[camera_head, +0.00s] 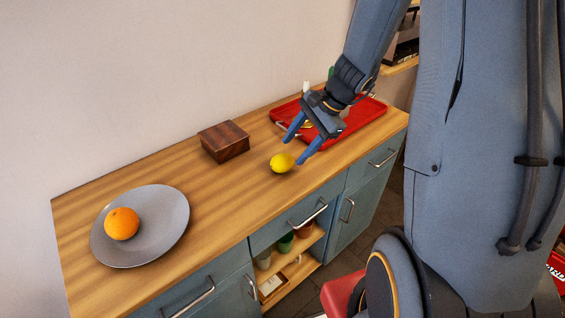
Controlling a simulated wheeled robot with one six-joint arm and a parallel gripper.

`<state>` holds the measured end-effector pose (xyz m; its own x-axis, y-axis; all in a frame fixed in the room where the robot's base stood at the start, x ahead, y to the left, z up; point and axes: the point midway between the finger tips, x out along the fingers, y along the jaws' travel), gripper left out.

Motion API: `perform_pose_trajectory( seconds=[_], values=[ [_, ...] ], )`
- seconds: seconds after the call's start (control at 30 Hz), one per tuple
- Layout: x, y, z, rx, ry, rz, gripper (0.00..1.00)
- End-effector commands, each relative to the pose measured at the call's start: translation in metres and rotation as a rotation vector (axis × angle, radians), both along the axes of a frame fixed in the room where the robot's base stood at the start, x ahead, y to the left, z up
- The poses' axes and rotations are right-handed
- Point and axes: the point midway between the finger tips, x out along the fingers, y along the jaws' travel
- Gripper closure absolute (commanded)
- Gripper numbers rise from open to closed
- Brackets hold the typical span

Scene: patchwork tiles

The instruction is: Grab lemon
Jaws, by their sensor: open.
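The yellow lemon (282,163) lies on the wooden counter, right of the middle and near its front edge. My gripper (297,149) is open, with its two blue fingers spread and pointing down and to the left. One fingertip shows behind the lemon and the other shows close to its right side. Nothing is held between the fingers. I cannot tell whether either finger touches the lemon or how high the tips are above the counter.
A dark wooden box (224,142) stands left of the lemon. A grey plate (165,235) with an orange (122,224) is at the left. A red tray (368,112) with items lies behind my gripper. The wooden counter (225,200) is bare between plate and lemon.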

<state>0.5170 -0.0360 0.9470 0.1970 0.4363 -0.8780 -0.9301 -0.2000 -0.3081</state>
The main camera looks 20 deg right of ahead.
Motion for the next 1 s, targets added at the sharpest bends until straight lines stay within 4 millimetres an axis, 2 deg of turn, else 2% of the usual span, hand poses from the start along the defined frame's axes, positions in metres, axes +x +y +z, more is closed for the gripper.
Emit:
perform_pose_trajectory(
  seconds=[0.5, 0.8, 1.0],
  values=[
    [0.011, 0.026, -0.044, -0.001, 0.001, 0.002, 0.47],
    [0.012, 0.027, -0.047, -0.003, -0.001, 0.002, 0.47],
    [0.012, 0.027, -0.047, -0.003, -0.001, 0.002, 0.81]
  ],
)
